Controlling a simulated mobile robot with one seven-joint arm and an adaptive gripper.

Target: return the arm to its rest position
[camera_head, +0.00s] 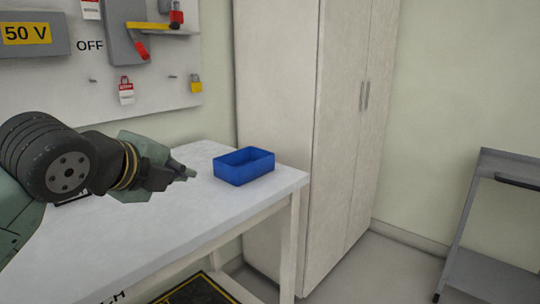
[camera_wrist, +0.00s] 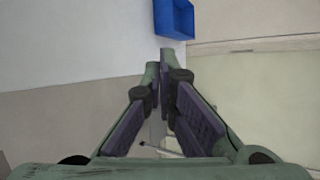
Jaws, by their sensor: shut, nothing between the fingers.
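My gripper (camera_head: 190,174) is at the end of my arm, which reaches in from the left over the white table in the head view. In the wrist view my gripper (camera_wrist: 163,62) is shut and empty, its two fingers meeting near the middle. It is apart from the blue bin, with the bin ahead of it to the right. My arm hides part of the table top.
A blue bin (camera_head: 244,179) stands near the right end of the white table (camera_head: 150,240); it also shows in the wrist view (camera_wrist: 174,30). A tall cabinet (camera_head: 277,90) stands behind. A wall board (camera_head: 120,65) carries tags and padlocks. A grey rack (camera_head: 490,210) stands far right.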

